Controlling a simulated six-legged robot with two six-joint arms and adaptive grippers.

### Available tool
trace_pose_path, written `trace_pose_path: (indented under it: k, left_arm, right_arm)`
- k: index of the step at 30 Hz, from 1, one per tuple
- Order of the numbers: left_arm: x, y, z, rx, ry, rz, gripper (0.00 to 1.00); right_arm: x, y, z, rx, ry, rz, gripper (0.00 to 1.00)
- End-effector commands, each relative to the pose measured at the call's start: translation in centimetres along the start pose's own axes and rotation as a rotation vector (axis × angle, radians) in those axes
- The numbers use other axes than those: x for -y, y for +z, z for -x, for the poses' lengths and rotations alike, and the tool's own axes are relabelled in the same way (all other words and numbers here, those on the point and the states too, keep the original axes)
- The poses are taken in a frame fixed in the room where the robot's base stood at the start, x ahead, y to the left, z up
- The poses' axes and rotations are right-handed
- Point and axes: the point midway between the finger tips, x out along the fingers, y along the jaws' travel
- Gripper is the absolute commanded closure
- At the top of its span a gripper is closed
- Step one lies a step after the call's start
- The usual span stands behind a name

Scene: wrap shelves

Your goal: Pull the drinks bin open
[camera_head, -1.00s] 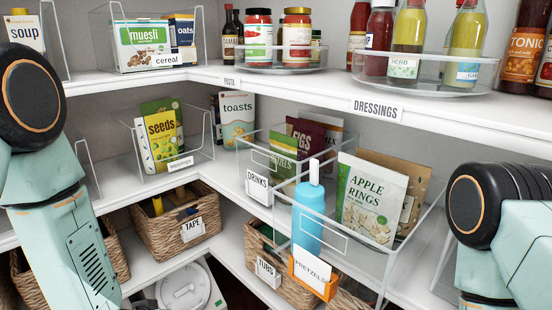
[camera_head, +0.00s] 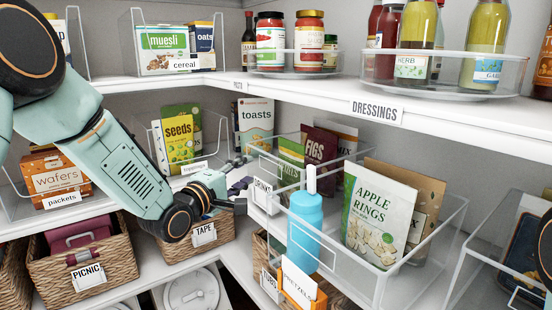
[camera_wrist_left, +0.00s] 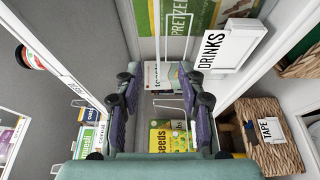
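The drinks bin (camera_head: 274,163) is a clear bin with pale rims on the middle shelf, right of the corner. Its white DRINKS label (camera_head: 263,196) faces left and is partly covered by my left gripper (camera_head: 241,183). The label shows large in the left wrist view (camera_wrist_left: 228,47). A green pouch (camera_head: 291,160) and a dark FIGS pouch (camera_head: 319,151) stand in the bin. My left gripper is open, its dark fingers spread with nothing between them, just in front of the label. Contact with the bin cannot be told. My right gripper is out of view.
The neighbouring PRETZELS bin (camera_head: 376,290) holds a blue bottle (camera_head: 305,230) and an APPLE RINGS pouch (camera_head: 371,220). A SEEDS pouch (camera_head: 179,140) stands behind my left arm. The TAPE basket (camera_head: 222,242) sits below, and the DRESSINGS shelf edge (camera_head: 440,121) runs above.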

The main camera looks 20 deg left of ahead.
Motion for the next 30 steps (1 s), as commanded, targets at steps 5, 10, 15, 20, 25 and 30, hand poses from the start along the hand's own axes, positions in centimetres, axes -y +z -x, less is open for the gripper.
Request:
trace_pose_path:
  k: [5, 10, 15, 20, 25, 30]
  left_arm:
    - [0.2, 0.0, -1.8, 0.001, -0.002, -0.003, 0.60]
    - [0.2, 0.2, -4.7, 0.003, -0.002, -0.005, 0.60]
    - [0.3, 0.5, -7.4, 0.004, -0.003, -0.004, 0.60]
    - [0.3, 0.7, -9.7, 0.005, -0.002, -0.004, 0.60]
    - [0.3, 0.7, -11.3, 0.004, -0.003, -0.003, 0.60]
    - [0.1, 0.7, -12.1, 0.004, -0.002, -0.001, 0.60]
  right_arm:
    - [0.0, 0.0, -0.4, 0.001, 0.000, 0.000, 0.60]
    - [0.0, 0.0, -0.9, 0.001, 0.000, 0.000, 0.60]
    - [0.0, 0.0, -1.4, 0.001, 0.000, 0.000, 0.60]
    - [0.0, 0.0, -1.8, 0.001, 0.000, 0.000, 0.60]
    - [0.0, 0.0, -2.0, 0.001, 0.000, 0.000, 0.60]
    - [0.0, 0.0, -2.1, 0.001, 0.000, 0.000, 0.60]
